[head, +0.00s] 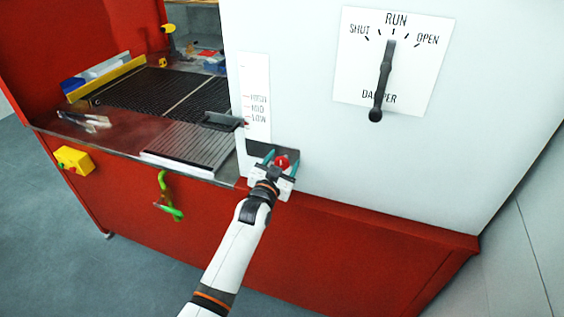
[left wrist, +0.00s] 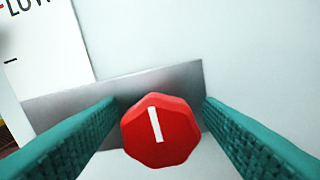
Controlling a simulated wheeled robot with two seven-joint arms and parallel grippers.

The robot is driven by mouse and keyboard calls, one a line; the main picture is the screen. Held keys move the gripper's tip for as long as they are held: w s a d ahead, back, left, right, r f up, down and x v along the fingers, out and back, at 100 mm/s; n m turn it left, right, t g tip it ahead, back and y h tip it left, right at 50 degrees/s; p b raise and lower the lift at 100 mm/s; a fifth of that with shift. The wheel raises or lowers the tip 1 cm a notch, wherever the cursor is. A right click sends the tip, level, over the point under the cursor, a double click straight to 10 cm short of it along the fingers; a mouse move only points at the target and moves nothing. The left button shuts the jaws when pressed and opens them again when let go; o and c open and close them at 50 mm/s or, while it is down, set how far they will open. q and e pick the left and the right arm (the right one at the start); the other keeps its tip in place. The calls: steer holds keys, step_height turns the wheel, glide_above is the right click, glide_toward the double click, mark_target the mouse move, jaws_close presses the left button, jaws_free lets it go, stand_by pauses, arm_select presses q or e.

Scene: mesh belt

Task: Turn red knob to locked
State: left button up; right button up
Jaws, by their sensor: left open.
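The red knob (head: 282,162) sits low on the white panel, on a grey metal plate (head: 258,149). In the left wrist view the red knob (left wrist: 160,131) shows a white line that is near upright, its top leaning slightly left. My left gripper (head: 281,160) is at the knob. Its two teal fingers stand open on either side of the knob, with a gap visible on the right; contact on the left cannot be told. No locked mark is readable on the plate. My right gripper is not in view.
Above the knob is a slider scale (head: 256,97) with a dark handle (head: 222,120). A black damper lever (head: 382,80) is higher on the white panel. The mesh belt (head: 150,92), a yellow box (head: 73,160) and a green hook-like handle (head: 166,195) are to the left.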

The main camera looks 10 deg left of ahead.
arm_select(q)
steer(key=c, duration=1)
steer(key=shift+m, duration=0.4)
steer(key=m, duration=0.3)
steer(key=shift+m, duration=0.4)
steer(key=m, duration=0.4)
steer(key=shift+f+b, duration=0.1)
steer(key=shift+b, duration=0.2)
steer(key=m, duration=0.5)
steer(key=shift+d+f+m+b, duration=0.1)
steer(key=shift+m+b, duration=0.2)
steer(key=shift+m, duration=1.9)
